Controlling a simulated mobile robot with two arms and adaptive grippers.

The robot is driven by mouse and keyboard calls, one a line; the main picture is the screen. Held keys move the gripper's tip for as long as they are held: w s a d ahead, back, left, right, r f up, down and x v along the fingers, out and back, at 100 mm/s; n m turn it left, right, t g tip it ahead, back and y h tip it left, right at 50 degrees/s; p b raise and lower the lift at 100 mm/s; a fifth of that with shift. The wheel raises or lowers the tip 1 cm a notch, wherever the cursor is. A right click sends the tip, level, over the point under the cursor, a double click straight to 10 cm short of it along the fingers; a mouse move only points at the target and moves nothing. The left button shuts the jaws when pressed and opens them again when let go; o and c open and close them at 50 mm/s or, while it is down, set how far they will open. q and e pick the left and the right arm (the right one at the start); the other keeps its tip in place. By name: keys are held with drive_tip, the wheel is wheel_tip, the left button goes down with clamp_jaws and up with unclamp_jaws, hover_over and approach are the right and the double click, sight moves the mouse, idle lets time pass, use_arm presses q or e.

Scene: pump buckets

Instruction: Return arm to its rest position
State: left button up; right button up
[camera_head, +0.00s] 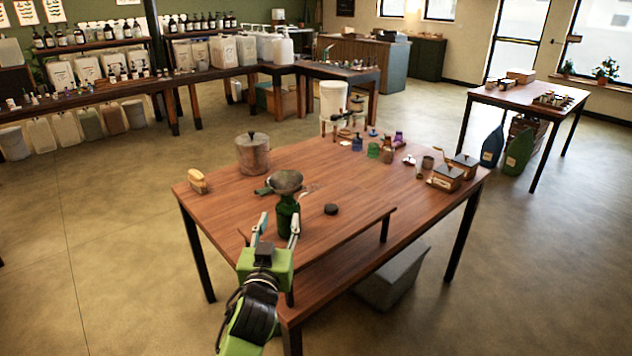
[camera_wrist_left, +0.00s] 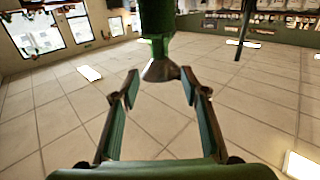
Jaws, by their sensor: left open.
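My left gripper (camera_head: 279,217) is open at the front of the wooden table (camera_head: 228,215). Its two fingers stand apart, one to each side of a dark green bottle (camera_head: 287,222) as seen from the head. The bottle has a metal funnel (camera_head: 286,182) at its top. In the left wrist view, the open fingers (camera_wrist_left: 160,86) hold nothing. The green bottle (camera_wrist_left: 157,18) and the funnel (camera_wrist_left: 160,70) show ahead of them, with the funnel pointing down in that picture. I cannot tell whether a finger touches the bottle. My right gripper is not in view.
A lidded pot (camera_head: 253,157), a yellow brush (camera_head: 197,183) and a dark round cap (camera_head: 331,209) are on the table. Several small bottles and wooden boxes (camera_head: 446,178) stand at its far right. Floor at left (camera_head: 110,240) is clear.

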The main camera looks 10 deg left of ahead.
use_arm(q)
drive_tip(key=s+a+f+g, duration=0.3)
drive_tip(key=s+f+g, duration=0.4)
drive_tip(key=s+f, duration=0.95)
drive_tip(key=s+d+f+m+g+h, duration=0.15)
drive_tip(key=s+f+g, duration=0.25)
drive_tip(key=s, duration=0.7)
drive_tip(key=s+d+f+m+g+h, duration=0.1)
drive_tip(key=s+d+f+m+g, duration=0.15)
drive_tip(key=s, duration=0.85)
wheel_tip(320, 180, down, 26)
drive_tip(key=s+g, duration=0.2)
drive_tip(key=s+a+f, duration=0.1)
drive_tip(key=s+f, duration=0.7)
drive_tip(key=s+a+f+g, duration=0.1)
drive_tip(key=s+a+f, duration=0.1)
drive_tip(key=s+f, duration=0.7)
drive_tip(key=shift+s+a+f, duration=0.2)
drive_tip(key=shift+a+f, duration=0.05)
